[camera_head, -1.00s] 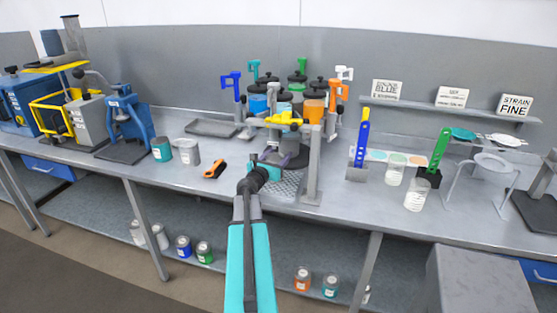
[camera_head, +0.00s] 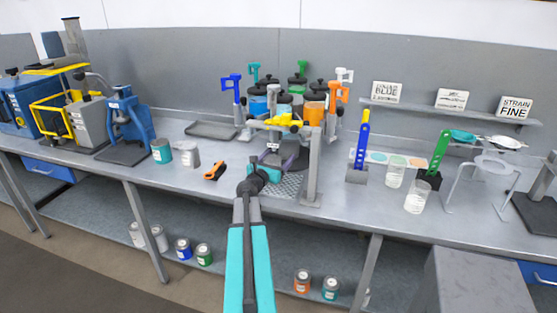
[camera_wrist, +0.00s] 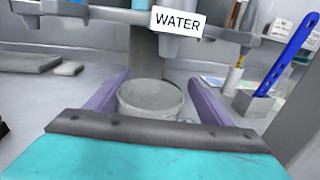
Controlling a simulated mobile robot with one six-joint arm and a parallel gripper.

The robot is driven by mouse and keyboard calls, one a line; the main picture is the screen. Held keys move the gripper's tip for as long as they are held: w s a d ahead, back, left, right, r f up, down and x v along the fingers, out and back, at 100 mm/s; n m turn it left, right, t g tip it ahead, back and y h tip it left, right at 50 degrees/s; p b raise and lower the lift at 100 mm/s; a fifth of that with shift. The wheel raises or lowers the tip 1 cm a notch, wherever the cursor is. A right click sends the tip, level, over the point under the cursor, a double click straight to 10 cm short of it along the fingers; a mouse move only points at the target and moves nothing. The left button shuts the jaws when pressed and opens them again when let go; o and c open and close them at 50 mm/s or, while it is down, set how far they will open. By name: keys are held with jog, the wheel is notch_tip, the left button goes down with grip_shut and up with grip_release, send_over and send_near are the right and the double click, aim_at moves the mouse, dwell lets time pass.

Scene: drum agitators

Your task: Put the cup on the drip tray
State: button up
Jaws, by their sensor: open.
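The cup (camera_wrist: 150,99) is a pale round vessel with a wide rim, seen in the wrist view. It stands between the two purple fingers of my gripper (camera_wrist: 158,83), with a visible gap at the right finger. My gripper (camera_head: 277,163) is open and low in front of the dispensing stand. The drip tray (camera_head: 287,186) is the perforated grey plate at the foot of that stand. The cup is hidden behind my arm and fingers in the head view. The cup's base is hidden, so I cannot tell exactly where it meets the tray.
A WATER label (camera_wrist: 178,22) hangs from the dispenser above the cup. The stand's grey post (camera_head: 314,168) rises just right of my gripper. An orange-and-black tool (camera_head: 215,171) and a grey pot (camera_head: 186,154) lie to the left. Clear cups (camera_head: 417,197) stand to the right.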

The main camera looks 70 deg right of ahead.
jog(key=shift+a+r, duration=0.1)
jog(key=w+a+b, duration=0.1)
jog(key=a+b, duration=0.1)
jog(key=a, duration=0.9)
jog(key=shift+a+b, duration=0.4)
jog(key=shift+w, duration=0.1)
dwell(0.5)
